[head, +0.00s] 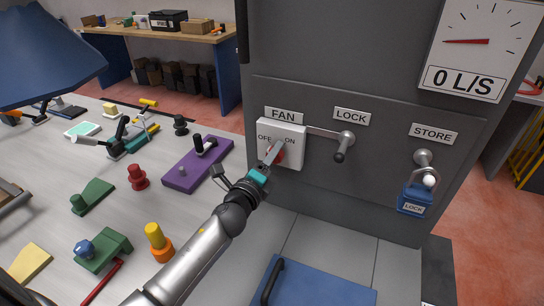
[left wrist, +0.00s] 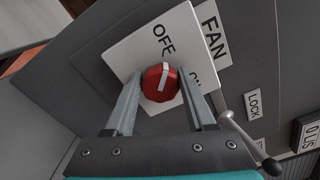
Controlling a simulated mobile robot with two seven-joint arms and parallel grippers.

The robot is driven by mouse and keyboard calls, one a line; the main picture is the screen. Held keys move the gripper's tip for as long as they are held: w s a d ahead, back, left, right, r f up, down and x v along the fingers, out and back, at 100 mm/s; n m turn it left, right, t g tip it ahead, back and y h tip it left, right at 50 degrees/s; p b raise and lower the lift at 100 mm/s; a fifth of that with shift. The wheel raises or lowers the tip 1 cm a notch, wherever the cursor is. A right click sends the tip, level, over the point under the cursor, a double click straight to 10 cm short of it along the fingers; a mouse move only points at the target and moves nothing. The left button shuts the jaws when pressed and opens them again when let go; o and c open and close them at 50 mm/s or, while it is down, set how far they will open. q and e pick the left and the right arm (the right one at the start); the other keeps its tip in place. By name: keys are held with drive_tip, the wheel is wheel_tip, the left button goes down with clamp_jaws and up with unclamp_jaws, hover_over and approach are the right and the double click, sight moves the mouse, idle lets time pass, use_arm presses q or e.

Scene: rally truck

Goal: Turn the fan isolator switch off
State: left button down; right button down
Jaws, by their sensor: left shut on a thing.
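The fan isolator switch (head: 296,133) is a white plate under a FAN label on the grey cabinet, marked OFF at left and ON at right. Its red knob (head: 280,154) is partly hidden by my gripper in the head view. The knob (left wrist: 160,82) shows clearly in the left wrist view, and its white line points roughly at the word OFF. My left gripper (head: 277,152) is shut on the knob, one finger on each side. My right gripper is not in view.
A lever (head: 345,139) under a LOCK label sits right of the switch. A blue padlock (head: 416,198) hangs below the STORE label. The gauge (head: 483,45) reads 0 L/S, needle pointing left. Several loose parts lie on the table at left, including a purple block (head: 187,174).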

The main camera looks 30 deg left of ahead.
use_arm(q)
drive_tip(key=shift+n, duration=0.8)
drive_tip(key=shift+c, duration=1.2)
unclamp_jaws()
drive_tip(key=s+b, duration=0.1)
drive_tip(key=s, duration=1.4)
drive_tip(key=shift+s+d, duration=0.15)
drive_tip(key=shift+d, duration=0.25)
